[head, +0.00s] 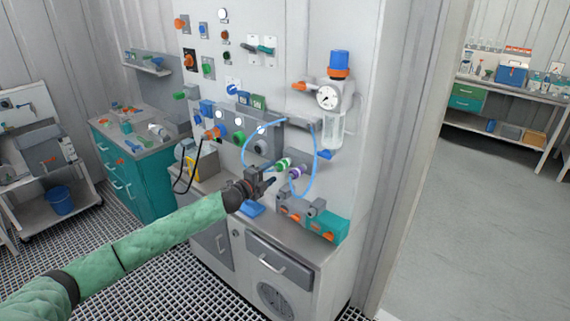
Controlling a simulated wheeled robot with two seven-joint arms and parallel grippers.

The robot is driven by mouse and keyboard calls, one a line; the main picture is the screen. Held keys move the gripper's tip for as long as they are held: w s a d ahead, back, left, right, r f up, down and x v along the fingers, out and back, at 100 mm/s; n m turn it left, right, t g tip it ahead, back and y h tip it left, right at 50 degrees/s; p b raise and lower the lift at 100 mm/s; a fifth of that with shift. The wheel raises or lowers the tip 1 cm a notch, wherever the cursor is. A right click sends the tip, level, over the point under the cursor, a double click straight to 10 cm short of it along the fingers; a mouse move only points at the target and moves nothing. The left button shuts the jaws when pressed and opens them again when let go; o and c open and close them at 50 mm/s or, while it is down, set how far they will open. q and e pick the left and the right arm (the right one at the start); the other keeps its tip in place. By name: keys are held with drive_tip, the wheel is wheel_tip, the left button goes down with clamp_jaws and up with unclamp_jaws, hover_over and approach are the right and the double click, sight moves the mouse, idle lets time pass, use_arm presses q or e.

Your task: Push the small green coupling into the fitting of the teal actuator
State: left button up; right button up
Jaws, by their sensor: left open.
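The small green coupling (283,164), with a pale end, hangs on a light blue hose loop in front of the grey and white panel. A purple-ringed coupling (297,171) is just to its right. The teal actuator (328,225) lies on the cabinet top at the right, with grey and orange parts on it; I cannot make out which part is its fitting. My left gripper (267,179) is open, just left of and below the green coupling. I cannot tell whether its fingers touch it. My right gripper is not in view.
A gauge unit with a clear bowl (333,121) is mounted above the actuator. The blue hose (315,160) loops between panel and couplings. A black cable (178,184) hangs at the left. A blue flat item (252,209) lies on the cabinet top below my gripper.

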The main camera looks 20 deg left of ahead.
sight(274, 170)
use_arm(q)
drive_tip(key=x, duration=0.3)
drive_tip(key=shift+w+r, duration=0.1)
drive_tip(key=shift+p+x, duration=0.3)
drive_tip(key=shift+x, duration=0.55)
drive_tip(key=shift+w+d, duration=0.1)
drive_tip(key=shift+w, duration=0.05)
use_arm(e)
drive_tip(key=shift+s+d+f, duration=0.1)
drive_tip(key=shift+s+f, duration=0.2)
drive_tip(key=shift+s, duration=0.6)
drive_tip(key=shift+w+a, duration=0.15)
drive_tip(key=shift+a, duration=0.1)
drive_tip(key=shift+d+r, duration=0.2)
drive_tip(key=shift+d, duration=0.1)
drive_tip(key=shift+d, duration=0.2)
use_arm(q)
drive_tip(key=shift+c, duration=0.3)
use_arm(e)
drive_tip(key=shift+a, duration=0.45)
